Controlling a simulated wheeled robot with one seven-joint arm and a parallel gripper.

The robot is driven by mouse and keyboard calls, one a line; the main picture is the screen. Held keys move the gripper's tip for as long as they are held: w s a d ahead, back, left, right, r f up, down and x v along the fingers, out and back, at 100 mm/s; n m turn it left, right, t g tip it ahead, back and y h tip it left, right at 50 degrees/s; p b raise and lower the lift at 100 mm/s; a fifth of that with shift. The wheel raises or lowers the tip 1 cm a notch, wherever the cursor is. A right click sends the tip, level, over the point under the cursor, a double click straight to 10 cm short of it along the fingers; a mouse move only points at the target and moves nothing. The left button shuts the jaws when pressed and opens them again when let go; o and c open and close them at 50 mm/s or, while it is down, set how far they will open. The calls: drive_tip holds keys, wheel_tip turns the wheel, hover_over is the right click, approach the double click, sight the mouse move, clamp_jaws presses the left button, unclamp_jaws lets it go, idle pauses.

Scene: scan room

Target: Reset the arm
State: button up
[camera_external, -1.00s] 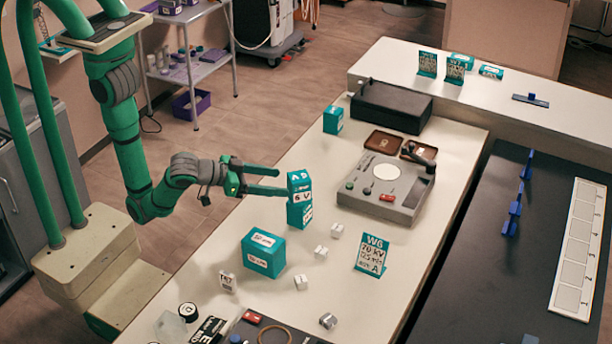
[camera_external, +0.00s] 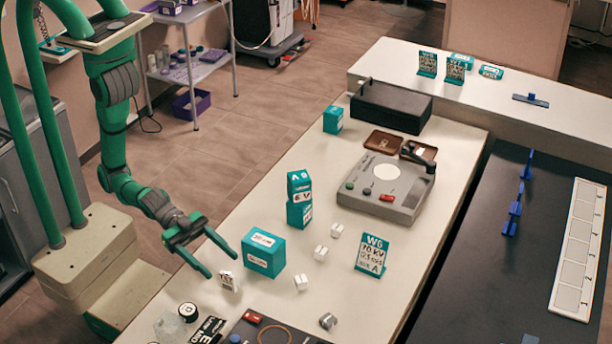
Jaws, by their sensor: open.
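My gripper (camera_external: 221,258) is open and empty. Its two green fingers point down and to the right, at the left edge of the white table (camera_external: 270,204). One finger ends close to a small white labelled tag (camera_external: 229,281); whether they touch cannot be told. The teal box with a white label (camera_external: 263,252) stands just right of the other fingertip. The tall teal box stack (camera_external: 299,199) stands upright farther back, apart from my gripper.
Several small white cubes (camera_external: 320,253) lie right of the teal box. A teal sign (camera_external: 372,253), a grey console (camera_external: 385,190) and a black case (camera_external: 391,106) stand farther right and back. Bottles and a tray (camera_external: 262,330) occupy the front.

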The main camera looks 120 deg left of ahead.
sight(201, 245)
drive_tip(key=shift+n+y, duration=0.5)
drive_tip(key=shift+y, duration=0.1)
drive_tip(key=s+a+f, duration=0.2)
drive_tip(key=s+a, duration=0.1)
drive_tip(key=s, duration=0.1)
drive_tip(key=s+a+f, duration=0.2)
drive_tip(key=s+a, duration=0.1)
drive_tip(key=s, duration=0.1)
drive_tip(key=s+a+f, duration=0.2)
drive_tip(key=s+a, duration=0.1)
drive_tip(key=s, duration=0.1)
drive_tip(key=shift+s+a, duration=0.25)
drive_tip(key=shift+a, duration=0.15)
drive_tip(key=s+a+r+n+y, duration=0.1)
drive_tip(key=s+a, duration=0.2)
drive_tip(key=s, duration=0.4)
drive_tip(key=s+a+r+n+y, duration=0.1)
drive_tip(key=s+a, duration=0.3)
drive_tip(key=s, duration=0.2)
drive_tip(key=shift+s+a+y, duration=0.3)
drive_tip(key=shift+s, duration=0.05)
